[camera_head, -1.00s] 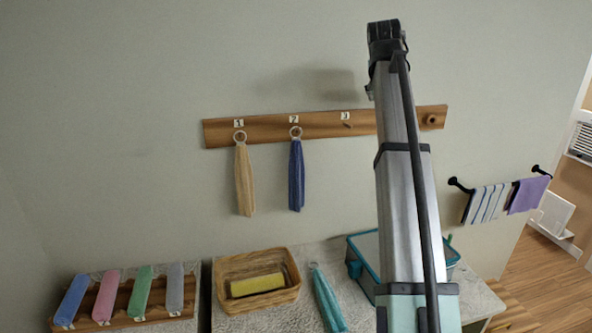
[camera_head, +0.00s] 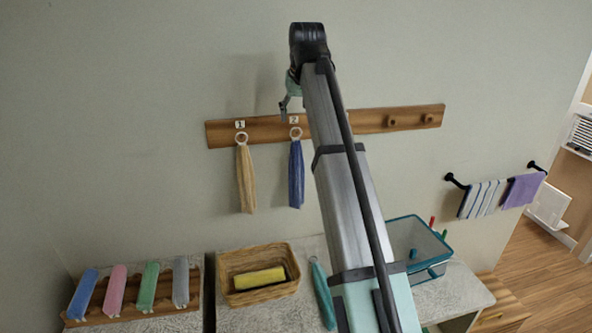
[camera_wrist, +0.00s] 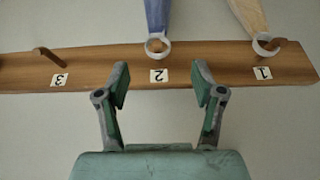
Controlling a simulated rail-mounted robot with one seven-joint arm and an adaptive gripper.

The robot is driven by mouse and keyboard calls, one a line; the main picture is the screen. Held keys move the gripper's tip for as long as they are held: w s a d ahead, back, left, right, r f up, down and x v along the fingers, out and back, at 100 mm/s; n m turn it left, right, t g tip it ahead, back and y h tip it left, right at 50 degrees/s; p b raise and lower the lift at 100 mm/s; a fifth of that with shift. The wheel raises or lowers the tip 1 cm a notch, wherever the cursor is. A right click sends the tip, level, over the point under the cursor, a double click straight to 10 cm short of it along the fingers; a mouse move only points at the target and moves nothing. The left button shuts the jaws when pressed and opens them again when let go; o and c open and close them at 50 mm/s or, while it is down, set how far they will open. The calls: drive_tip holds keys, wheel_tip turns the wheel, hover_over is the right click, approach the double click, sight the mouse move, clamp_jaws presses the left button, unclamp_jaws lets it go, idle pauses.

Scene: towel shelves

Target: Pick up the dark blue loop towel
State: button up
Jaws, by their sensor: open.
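The dark blue loop towel (camera_head: 296,175) hangs by a pale ring from the peg labelled 2 on the wooden rack (camera_head: 265,130). In the wrist view its ring (camera_wrist: 157,47) and the top of the blue cloth (camera_wrist: 157,14) show upside down. My gripper (camera_wrist: 161,72) is open and empty, with its two green-padded fingers on either side of the label 2 in the picture, just short of the ring. In the head view my gripper (camera_head: 285,106) is partly hidden behind my arm, close to the ring's upper left.
A beige loop towel (camera_head: 245,180) hangs at peg 1, close beside the blue one. Peg 3 (camera_wrist: 48,55) is bare. Below are a wicker basket (camera_head: 230,292) with a yellow cloth, a teal towel (camera_head: 321,295), a teal-rimmed bin (camera_head: 410,240) and rolled towels (camera_head: 116,291).

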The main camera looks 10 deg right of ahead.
sight(297, 129)
drive_tip(key=p+x, duration=0.1)
drive_tip(key=x, duration=0.2)
drive_tip(key=shift+w+f, duration=0.1)
drive_tip(key=shift+f, duration=0.15)
drive_tip(key=shift+w+d+f+p, duration=0.15)
drive_tip(key=shift+w+f+p, duration=0.1)
drive_tip(key=shift+f+p, duration=0.45)
drive_tip(key=shift+p+x, duration=0.85)
drive_tip(key=shift+x, duration=1)
clamp_jaws()
